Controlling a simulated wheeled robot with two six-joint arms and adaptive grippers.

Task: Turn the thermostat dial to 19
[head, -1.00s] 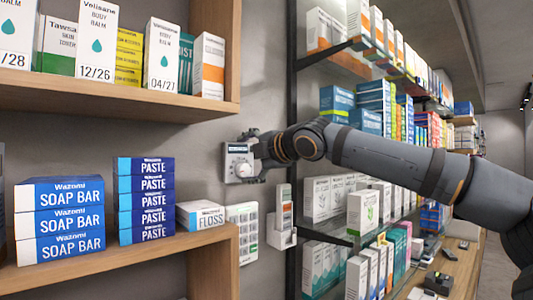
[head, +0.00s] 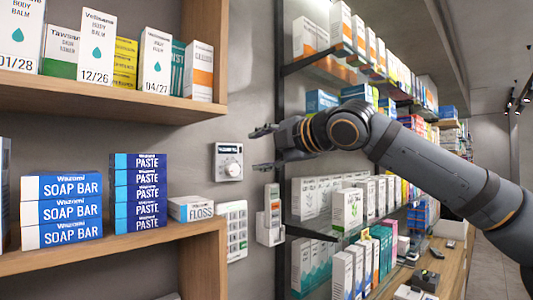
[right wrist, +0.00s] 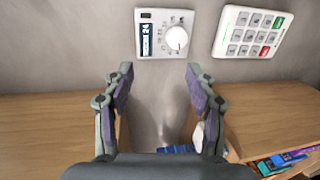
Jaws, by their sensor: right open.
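The thermostat (head: 228,162) is a pale wall unit with a dark display and a round white dial (head: 232,169). In the right wrist view the thermostat (right wrist: 149,43) lies sideways beyond the fingertips. Its dial (right wrist: 177,38) shows a red mark, and small scale numbers surround it. The display seems to end in 24, but the text is tiny. My right gripper (head: 264,149) is open and empty, to the right of the thermostat and apart from it. In the right wrist view its fingers (right wrist: 159,75) are spread wide with nothing between them. My left gripper is not in view.
A white keypad (head: 233,230) is on the wall below the thermostat, and a handset in a holder (head: 271,215) is beside it. Wooden shelves (head: 120,105) with boxes stand left. Glass shelves with many boxes (head: 347,209) stand right, behind my right arm.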

